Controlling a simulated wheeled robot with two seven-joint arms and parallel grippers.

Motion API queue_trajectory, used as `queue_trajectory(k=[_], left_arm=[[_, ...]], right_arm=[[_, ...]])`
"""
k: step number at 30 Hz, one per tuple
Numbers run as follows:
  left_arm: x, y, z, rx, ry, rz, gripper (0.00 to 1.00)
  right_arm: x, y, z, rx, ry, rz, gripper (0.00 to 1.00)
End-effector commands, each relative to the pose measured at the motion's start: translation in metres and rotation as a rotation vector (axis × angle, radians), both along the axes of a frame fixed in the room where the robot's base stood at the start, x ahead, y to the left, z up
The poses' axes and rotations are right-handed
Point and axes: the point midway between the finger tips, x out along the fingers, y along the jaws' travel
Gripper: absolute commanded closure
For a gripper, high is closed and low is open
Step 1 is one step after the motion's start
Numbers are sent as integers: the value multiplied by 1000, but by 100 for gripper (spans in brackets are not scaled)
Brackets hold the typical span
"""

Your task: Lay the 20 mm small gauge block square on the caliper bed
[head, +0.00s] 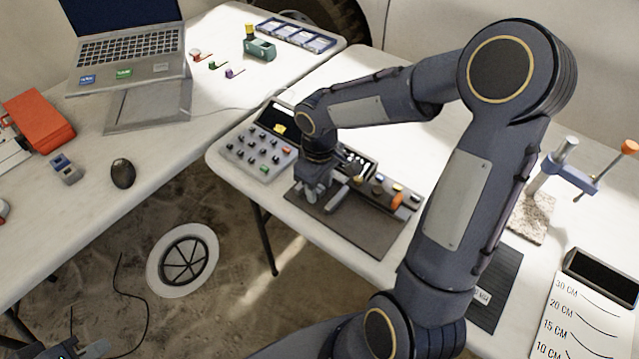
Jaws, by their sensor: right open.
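My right gripper (317,194) is open, pointing down over the left part of a dark grey mat (372,238) on the right-hand table. A long dark device, apparently the caliper bed (385,200), lies on the mat to the right of the gripper, with an orange part (397,201) near its right end. A small pale metal piece (336,197) shows just right of the fingers; I cannot tell whether it is the 20 mm gauge block or touches them. My arm hides part of this area. My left gripper (82,350) is partly in view at the bottom left corner.
A grey tray of dark knobs (262,150) stands left of the mat. Right are a clamp stand on a speckled base (532,216), a black ribbed pad (503,285) and a distance chart (575,325). A laptop (130,45) is on the left table.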

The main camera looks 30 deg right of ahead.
Motion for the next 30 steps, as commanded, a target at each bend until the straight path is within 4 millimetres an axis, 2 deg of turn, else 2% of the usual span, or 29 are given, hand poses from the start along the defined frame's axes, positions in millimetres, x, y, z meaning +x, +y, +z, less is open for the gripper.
queue_trajectory(k=[5,19,26,30], left_arm=[[0,0,5,0,0,0,100],[0,0,21,0,0,0,100],[0,0,24,0,0,0,100],[0,0,24,0,0,0,100]], right_arm=[[1,0,10,-1,-3,0,57],[1,0,103,-1,-4,0,57],[-2,0,124,2,-5,-5,57],[-22,0,135,24,-44,-51,57]])
